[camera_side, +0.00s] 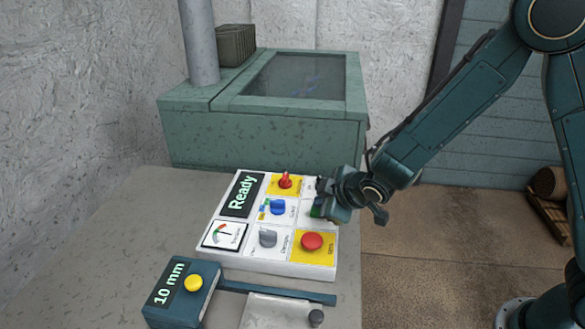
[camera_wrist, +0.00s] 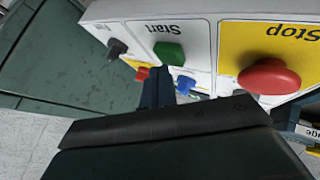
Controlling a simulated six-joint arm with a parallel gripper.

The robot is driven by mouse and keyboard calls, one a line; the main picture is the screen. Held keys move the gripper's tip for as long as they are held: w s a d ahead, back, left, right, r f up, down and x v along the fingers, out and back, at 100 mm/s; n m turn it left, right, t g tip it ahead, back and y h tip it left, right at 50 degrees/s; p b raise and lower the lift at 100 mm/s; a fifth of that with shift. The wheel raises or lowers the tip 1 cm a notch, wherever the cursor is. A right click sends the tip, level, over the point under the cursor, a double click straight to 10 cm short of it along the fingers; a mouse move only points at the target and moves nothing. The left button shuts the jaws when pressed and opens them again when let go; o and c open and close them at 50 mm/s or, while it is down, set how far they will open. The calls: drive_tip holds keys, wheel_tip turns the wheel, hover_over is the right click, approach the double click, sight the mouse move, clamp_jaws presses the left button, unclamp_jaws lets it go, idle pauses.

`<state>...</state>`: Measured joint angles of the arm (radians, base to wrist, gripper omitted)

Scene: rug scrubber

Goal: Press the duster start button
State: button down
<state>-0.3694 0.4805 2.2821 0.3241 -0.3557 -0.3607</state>
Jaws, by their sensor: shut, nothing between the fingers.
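The green button (camera_wrist: 170,52) sits on a white panel under the upside-down label "Start" in the wrist view. In the side view only a sliver of green (camera_side: 316,208) shows beside my gripper, which hides the rest. My gripper (camera_side: 324,207) is shut and empty at the right edge of the control panel (camera_side: 287,266). In the wrist view my gripper's narrow fingers (camera_wrist: 157,74) end close to the green button. I cannot tell whether they touch it.
A red Stop button (camera_side: 312,241) on yellow is close to my gripper. A red switch (camera_side: 285,181), blue knob (camera_side: 277,207), grey knob (camera_side: 267,238) and "Ready" display (camera_side: 241,195) share the panel. A "10 mm" box (camera_side: 180,293) stands in front; a green cabinet (camera_side: 262,139) stands behind.

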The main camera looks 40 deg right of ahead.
drive_tip(key=shift+f, duration=0.5)
idle(1.0)
drive_tip(key=shift+r, duration=0.95)
drive_tip(key=shift+r, duration=0.15)
drive_tip(key=shift+r, duration=2.35)
